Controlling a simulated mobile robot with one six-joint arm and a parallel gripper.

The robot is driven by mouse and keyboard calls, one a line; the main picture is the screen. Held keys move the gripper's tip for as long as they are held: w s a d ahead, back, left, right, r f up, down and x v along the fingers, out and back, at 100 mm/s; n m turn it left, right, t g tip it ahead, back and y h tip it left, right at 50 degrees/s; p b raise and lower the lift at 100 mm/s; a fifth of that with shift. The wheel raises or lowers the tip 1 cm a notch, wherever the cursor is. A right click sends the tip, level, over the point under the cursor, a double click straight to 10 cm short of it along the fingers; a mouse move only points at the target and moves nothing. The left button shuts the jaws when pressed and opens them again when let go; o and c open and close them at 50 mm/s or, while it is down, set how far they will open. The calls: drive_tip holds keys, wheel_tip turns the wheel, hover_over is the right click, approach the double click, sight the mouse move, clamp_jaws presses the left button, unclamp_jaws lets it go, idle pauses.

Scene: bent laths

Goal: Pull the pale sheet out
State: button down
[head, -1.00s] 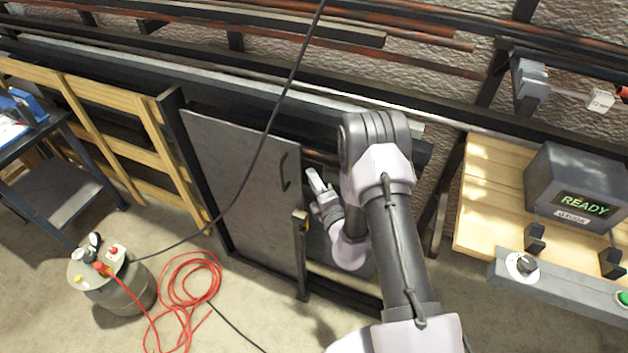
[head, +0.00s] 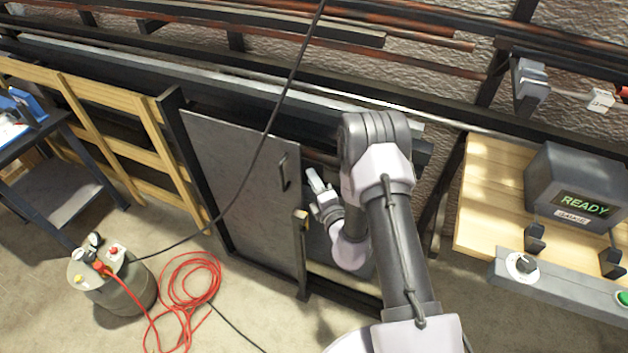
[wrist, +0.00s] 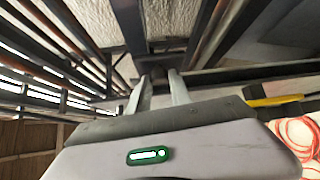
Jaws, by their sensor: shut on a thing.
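My gripper (head: 314,179) is right of a flat grey panel (head: 232,190), which stands upright in a dark frame and has a dark handle (head: 283,172) near its right edge. In the head view the fingertips appear a little right of the handle. In the wrist view my gripper (wrist: 159,88) has its two fingers around a small dark piece (wrist: 158,76); I cannot tell what it belongs to. I cannot make out a clearly pale sheet; my arm hides part of the rack behind it.
A post with a wooden top (head: 300,216) stands close below my gripper. Long bars lie along the rack above. A canister (head: 112,283) and coiled red hose (head: 192,287) are on the floor at left. A wooden bench (head: 482,205) with a control box (head: 578,185) is at right.

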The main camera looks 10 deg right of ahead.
drive_tip(key=shift+r, duration=0.1)
drive_tip(key=s+d, duration=1.1)
drive_tip(key=d, duration=0.5)
drive_tip(key=shift+s+d, duration=0.15)
drive_tip(key=shift+s, duration=0.2)
drive_tip(key=c, duration=1.2)
unclamp_jaws()
